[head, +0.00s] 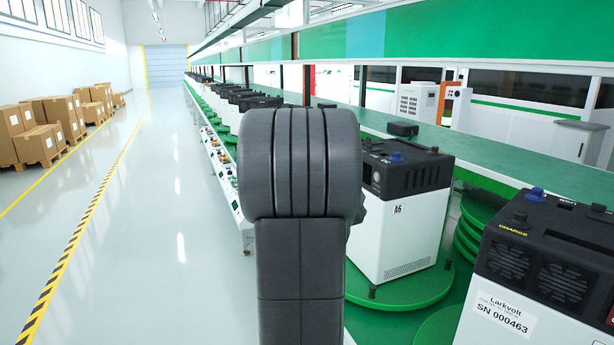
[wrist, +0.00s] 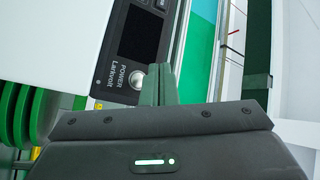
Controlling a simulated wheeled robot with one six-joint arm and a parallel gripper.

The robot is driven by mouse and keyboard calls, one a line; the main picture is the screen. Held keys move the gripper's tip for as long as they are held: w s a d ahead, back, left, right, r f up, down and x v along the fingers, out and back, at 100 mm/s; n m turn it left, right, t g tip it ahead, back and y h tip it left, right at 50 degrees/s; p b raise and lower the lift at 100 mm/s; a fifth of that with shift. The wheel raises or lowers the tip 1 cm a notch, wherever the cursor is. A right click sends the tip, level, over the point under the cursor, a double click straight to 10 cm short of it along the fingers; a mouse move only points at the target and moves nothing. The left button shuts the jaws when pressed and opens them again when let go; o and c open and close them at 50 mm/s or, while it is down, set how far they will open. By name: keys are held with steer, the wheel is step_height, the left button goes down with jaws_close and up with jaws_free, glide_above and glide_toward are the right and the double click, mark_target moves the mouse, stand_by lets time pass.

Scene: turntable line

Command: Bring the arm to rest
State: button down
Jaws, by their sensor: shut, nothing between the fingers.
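My gripper (wrist: 159,84) shows in the wrist view, its dark fingers together with nothing between them. Just left of the fingertips is a white unit (wrist: 55,40) with a black panel, a dark screen and a silver knob marked POWER Larkvolt. The knob lies close beside the fingers in the picture; I cannot tell whether they touch. In the head view my dark arm rises up the middle and hides part of the line; the gripper itself cannot be made out there.
A white unit with a black top (head: 402,215) stands on a green turntable (head: 405,290) right of my arm. Another unit, SN 000463 (head: 525,300), is nearer at the right. Stacked cartons (head: 42,140) stand far left. The grey floor aisle (head: 165,200) is clear.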

steer(key=shift+s+a, duration=0.35)
steer(key=shift+a, duration=0.5)
steer(key=shift+s+a, duration=0.35)
steer(key=shift+a, duration=0.5)
steer(key=shift+s+a, duration=0.35)
steer(key=shift+a, duration=0.5)
steer(key=shift+d, duration=0.15)
steer(key=d, duration=0.1)
steer(key=w+d, duration=0.1)
steer(key=d, duration=0.1)
steer(key=w+d, duration=0.1)
steer(key=shift+d+r+p, duration=0.25)
steer(key=shift+d+p, duration=0.05)
steer(key=shift+d, duration=0.1)
